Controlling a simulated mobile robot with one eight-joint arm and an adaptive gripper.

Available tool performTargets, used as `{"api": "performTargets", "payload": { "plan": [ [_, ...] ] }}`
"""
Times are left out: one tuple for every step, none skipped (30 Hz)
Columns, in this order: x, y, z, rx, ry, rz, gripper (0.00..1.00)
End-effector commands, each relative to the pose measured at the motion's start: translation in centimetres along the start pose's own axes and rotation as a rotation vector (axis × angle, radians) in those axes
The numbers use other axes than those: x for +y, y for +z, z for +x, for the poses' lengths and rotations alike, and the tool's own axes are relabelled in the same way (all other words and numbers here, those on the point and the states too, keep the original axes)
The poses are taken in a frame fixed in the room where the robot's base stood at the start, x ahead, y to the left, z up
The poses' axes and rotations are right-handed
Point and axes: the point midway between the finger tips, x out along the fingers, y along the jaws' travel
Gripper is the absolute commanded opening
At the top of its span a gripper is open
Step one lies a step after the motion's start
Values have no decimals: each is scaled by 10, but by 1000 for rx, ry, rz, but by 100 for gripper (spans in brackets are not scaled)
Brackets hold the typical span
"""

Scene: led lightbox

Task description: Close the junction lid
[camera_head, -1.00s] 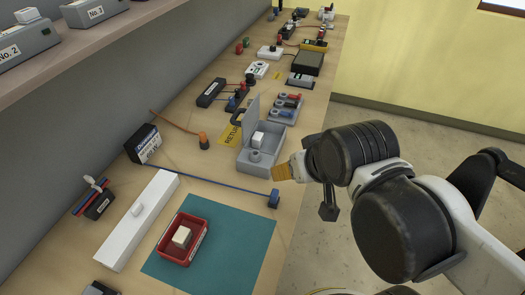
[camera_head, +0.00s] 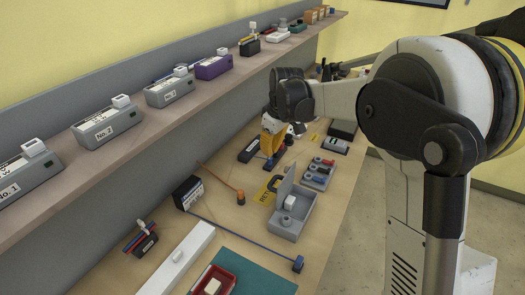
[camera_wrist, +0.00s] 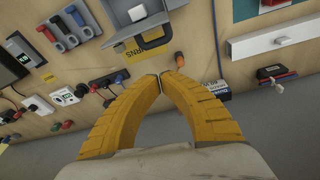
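The junction box (camera_head: 286,225) is a grey open box on the workbench, with a white block inside. Its grey lid (camera_head: 284,187) stands up, open, on the box's left side. The box also shows upside down at the top of the wrist view (camera_wrist: 118,15), with the lid (camera_wrist: 138,31) below it. My gripper (camera_head: 268,131) has yellow-orange fingers and is above the bench, beyond the lid towards the shelf side, apart from it. In the wrist view the fingertips (camera_wrist: 161,76) meet with nothing visible between them.
A shelf (camera_head: 150,120) with several labelled boxes runs along the left. A switch module (camera_head: 318,173) stands beside the junction box. An orange-tipped cable (camera_head: 240,197) and a blue rod (camera_head: 240,238) lie in front. A red tray (camera_head: 228,276) is nearest.

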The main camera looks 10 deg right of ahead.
Motion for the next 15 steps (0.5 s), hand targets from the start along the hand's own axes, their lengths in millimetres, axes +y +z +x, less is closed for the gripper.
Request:
{"api": "performTargets", "payload": {
  "plan": [
    [6, -13, 8, -12, -18, -35, 0],
    [8, -18, 15, -18, -28, -57, 0],
    [10, -24, 25, -26, -41, -83, 0],
    [11, -28, 31, -32, -50, -99, 0],
    [12, -31, 36, -35, -57, -115, 0],
    [13, -34, 43, -40, -65, -130, 0],
    [13, -35, 47, -43, -70, -141, 0],
    [13, -37, 50, -46, -74, -149, 0],
    [14, -38, 54, -48, -78, -156, 0],
    [14, -38, 56, -49, -80, -159, 0],
    [14, -38, 59, -49, -81, -162, 0],
    [14, -38, 63, -50, -81, -163, 0],
    [13, -38, 66, -50, -81, -164, 0],
    [13, -38, 69, -50, -81, -164, 0],
    [13, -38, 74, -50, -81, -163, 0]
  ]
}}
